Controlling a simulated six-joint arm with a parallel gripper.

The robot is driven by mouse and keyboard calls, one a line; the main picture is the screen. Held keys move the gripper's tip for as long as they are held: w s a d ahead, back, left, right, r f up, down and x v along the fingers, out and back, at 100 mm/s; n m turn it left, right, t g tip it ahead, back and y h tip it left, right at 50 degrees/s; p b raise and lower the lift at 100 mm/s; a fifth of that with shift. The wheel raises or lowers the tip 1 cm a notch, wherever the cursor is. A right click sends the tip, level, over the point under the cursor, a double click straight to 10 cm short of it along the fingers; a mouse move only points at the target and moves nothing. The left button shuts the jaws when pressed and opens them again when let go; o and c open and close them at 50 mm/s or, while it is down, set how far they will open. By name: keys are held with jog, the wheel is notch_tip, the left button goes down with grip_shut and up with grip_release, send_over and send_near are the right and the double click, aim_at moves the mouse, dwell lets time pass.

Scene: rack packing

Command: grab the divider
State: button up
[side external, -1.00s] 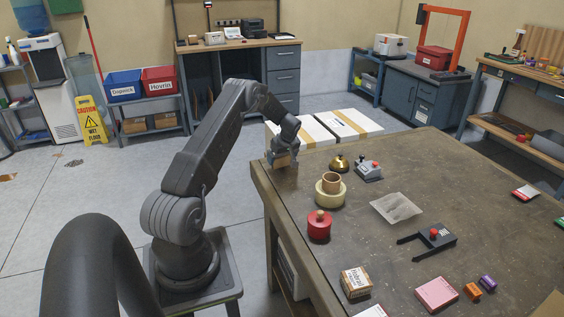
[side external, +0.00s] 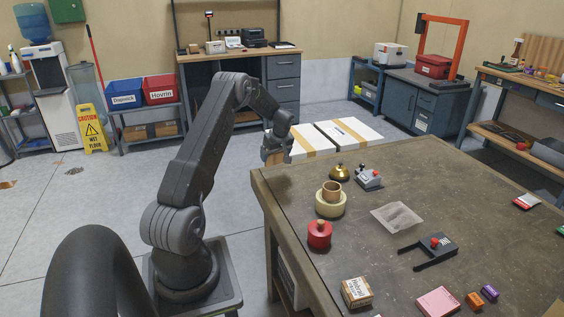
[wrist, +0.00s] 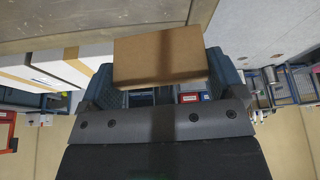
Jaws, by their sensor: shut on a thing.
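My gripper (side external: 274,157) is at the far left corner of the work table, held up near its edge. It is shut on a flat brown cardboard piece, which I take to be the divider (wrist: 160,57). In the wrist view the piece spans the space between the jaws (wrist: 160,88), its broad plain face toward the camera. In the side view it is small and mostly hidden by the jaws. I cannot tell there exactly how far it is from the table.
White taped cartons (side external: 340,134) lie beyond the table. The table's middle is mostly clear.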

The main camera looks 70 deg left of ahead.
jog(key=s+a+r, duration=0.1)
jog(key=s+r, duration=0.4)
jog(key=s, duration=0.4)
jog(key=shift+a+r, duration=0.15)
jog(key=shift+r, duration=0.1)
